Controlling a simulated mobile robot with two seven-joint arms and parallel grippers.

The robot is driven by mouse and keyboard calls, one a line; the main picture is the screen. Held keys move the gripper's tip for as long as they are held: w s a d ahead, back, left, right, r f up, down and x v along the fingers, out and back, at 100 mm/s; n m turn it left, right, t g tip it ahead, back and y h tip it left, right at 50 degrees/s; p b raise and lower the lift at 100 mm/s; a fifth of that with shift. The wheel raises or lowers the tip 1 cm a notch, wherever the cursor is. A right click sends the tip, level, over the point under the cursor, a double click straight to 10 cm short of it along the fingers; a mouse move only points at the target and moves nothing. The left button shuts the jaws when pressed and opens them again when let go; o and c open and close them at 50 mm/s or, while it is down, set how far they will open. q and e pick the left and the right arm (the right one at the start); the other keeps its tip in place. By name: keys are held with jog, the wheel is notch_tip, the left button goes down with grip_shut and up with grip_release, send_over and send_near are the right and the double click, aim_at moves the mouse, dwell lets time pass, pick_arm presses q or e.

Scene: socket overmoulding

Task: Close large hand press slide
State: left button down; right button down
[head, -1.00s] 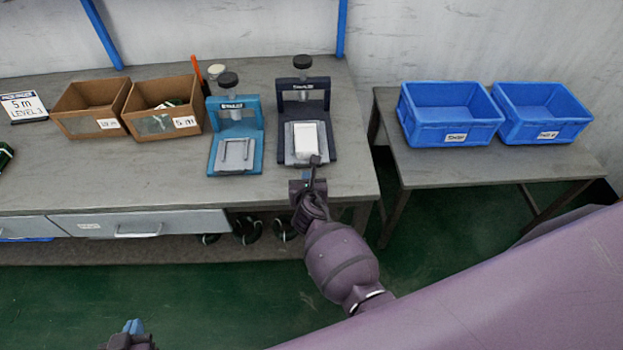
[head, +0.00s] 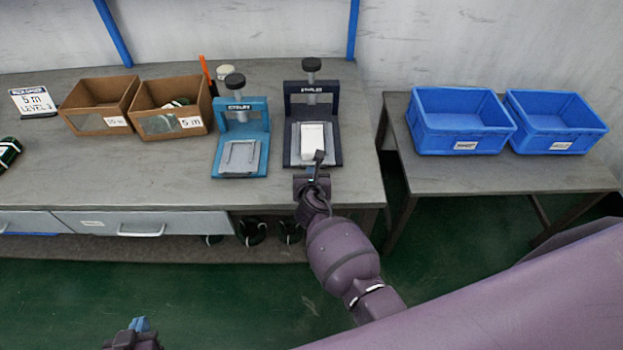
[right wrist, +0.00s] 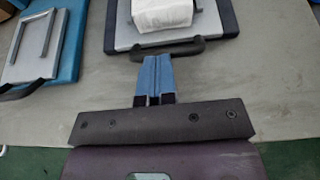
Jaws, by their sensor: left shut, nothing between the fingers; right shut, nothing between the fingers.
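The large hand press (head: 335,120) is the dark navy one at the right end of the bench. Its grey slide (head: 296,145) carries a white block (head: 313,138) and lies forward of the press's upright frame. In the right wrist view, the slide's dark handle (right wrist: 168,49) is just ahead of my right gripper (right wrist: 153,66). The blue fingers are shut together, with their tips at the handle; I cannot tell whether they touch. In the head view, my right gripper (head: 316,172) is at the press's front. My left gripper (head: 139,326) is low at the left, away from the bench.
A smaller blue press (head: 264,145) stands just left. Two cardboard boxes (head: 160,125) and a sign (head: 35,103) are further left. Two blue crates (head: 460,130) stand on a separate table at right. Bare bench top lies in front of the boxes.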

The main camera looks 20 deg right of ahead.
aim_at(311, 142)
jog(key=w+d, duration=0.1)
jog(key=w, duration=0.2)
jog(key=w+d+b, duration=0.1)
jog(key=w, duration=0.3)
jog(key=w+d+b, duration=0.1)
jog(key=w, duration=0.2)
jog(key=shift+w+d+f, duration=0.1)
jog(key=shift+w+f, duration=0.05)
jog(key=shift+w, duration=0.2)
jog(key=shift+w+d, duration=0.1)
jog(key=shift+w, duration=0.25)
jog(key=shift+w+r, duration=0.1)
jog(key=shift+r, duration=0.3)
jog(key=shift+d, duration=0.1)
jog(key=shift+r, duration=0.1)
jog(key=shift+s+r+p, duration=0.15)
jog(key=shift+s+p, duration=0.15)
jog(key=shift+s, duration=0.05)
jog(key=p+v, duration=0.1)
jog(key=v, duration=0.2)
jog(key=p+v, duration=0.1)
jog(key=v, duration=0.2)
jog(key=p+v, duration=0.1)
jog(key=v, duration=0.2)
jog(key=shift+s+f, duration=0.15)
jog(key=shift+f, duration=0.1)
jog(key=shift+s+a+r+p, duration=0.15)
jog(key=shift+s+a+p, duration=0.2)
jog(key=shift+s, duration=0.15)
